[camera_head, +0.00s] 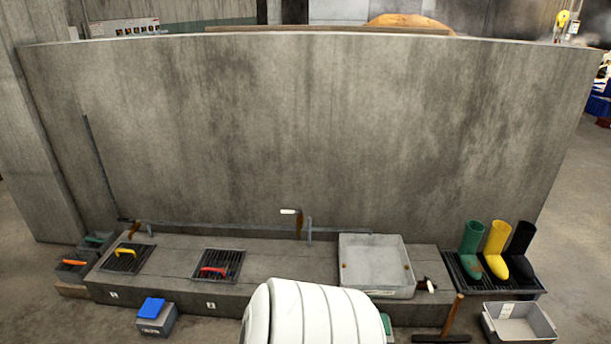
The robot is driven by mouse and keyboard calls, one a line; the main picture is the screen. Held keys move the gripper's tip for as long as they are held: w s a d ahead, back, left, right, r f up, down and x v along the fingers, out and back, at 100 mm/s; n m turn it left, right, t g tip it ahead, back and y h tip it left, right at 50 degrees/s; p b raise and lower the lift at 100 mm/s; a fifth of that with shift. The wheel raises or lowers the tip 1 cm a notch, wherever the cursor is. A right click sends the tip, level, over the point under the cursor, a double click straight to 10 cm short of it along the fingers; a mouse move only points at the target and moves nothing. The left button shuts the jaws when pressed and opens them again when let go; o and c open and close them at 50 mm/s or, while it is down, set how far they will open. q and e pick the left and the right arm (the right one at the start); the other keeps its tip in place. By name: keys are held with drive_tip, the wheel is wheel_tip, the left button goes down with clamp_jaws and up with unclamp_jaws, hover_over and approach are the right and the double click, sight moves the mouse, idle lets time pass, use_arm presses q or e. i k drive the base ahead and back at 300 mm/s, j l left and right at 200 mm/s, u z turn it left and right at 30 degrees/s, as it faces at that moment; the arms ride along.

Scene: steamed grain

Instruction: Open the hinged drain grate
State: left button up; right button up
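Two dark slatted grates lie in a low concrete ledge. The left grate (120,264) has a yellow handle (126,252). The right grate (224,259) has a red handle (214,270). Both look flat and closed; their hinges are too small to make out. I cannot tell which one the task means. Neither of my grippers is in view.
The ledge (185,260) runs along a tall concrete wall (300,130). On it are a pale square basin (376,262) and taps. A blue-lidded box (155,318) stands in front. At right are boots (497,250) on a rack, a grey bin (520,325) and a brush (452,320).

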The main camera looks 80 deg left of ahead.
sight(223, 273)
drive_tip(key=u, duration=4.3)
